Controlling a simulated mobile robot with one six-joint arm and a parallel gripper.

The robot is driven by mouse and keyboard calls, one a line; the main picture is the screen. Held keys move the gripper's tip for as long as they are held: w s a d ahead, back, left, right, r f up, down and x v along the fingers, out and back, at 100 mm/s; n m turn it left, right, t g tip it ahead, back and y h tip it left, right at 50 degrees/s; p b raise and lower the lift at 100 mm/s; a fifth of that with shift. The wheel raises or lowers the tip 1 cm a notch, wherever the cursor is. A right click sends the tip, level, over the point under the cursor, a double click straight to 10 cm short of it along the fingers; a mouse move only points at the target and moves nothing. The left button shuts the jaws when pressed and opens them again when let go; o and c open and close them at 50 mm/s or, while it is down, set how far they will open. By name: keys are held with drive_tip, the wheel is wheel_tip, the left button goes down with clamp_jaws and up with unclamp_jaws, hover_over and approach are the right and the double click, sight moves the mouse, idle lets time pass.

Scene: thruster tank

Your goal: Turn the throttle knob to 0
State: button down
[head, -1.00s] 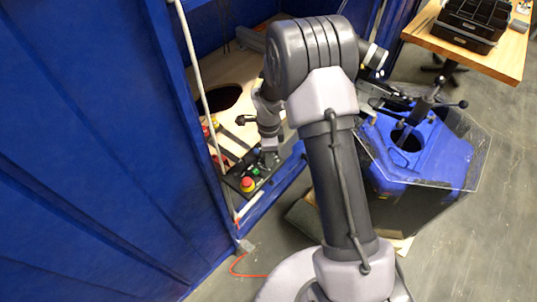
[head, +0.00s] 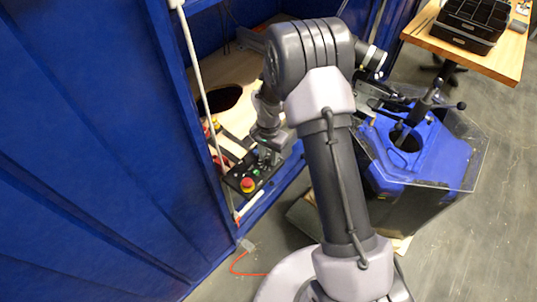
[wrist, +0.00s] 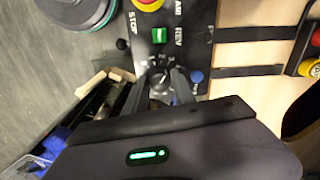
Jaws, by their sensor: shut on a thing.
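The throttle knob (wrist: 159,80) is a small dark knob with a light pointer mark, on a black control panel (wrist: 197,52). In the wrist view it sits between the two fingertips of my gripper (wrist: 161,82), which is shut on it. Dial markings ring the knob, but they are too small to read. In the head view my gripper (head: 268,160) is down at the panel beside the red-and-yellow stop button (head: 248,185), and the knob is hidden there.
On the panel are a green switch (wrist: 161,36) and a blue button (wrist: 196,76). Another red-and-yellow button (wrist: 310,67) lies to the right. The blue tank wall (head: 90,150) and a white pole (head: 197,75) stand left of the arm.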

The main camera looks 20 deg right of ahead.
drive_tip(key=n+p, duration=0.1)
drive_tip(key=n, duration=0.3)
drive_tip(key=shift+n, duration=0.3)
drive_tip(key=n, duration=0.3)
drive_tip(key=shift+n+p, duration=0.3)
drive_tip(key=shift+p, duration=0.05)
drive_tip(key=n+p, duration=0.1)
drive_tip(key=n, duration=0.3)
drive_tip(key=shift+n+p, duration=0.3)
drive_tip(key=shift+n, duration=1.8)
drive_tip(key=c, duration=1)
unclamp_jaws()
drive_tip(key=shift+c, duration=0.2)
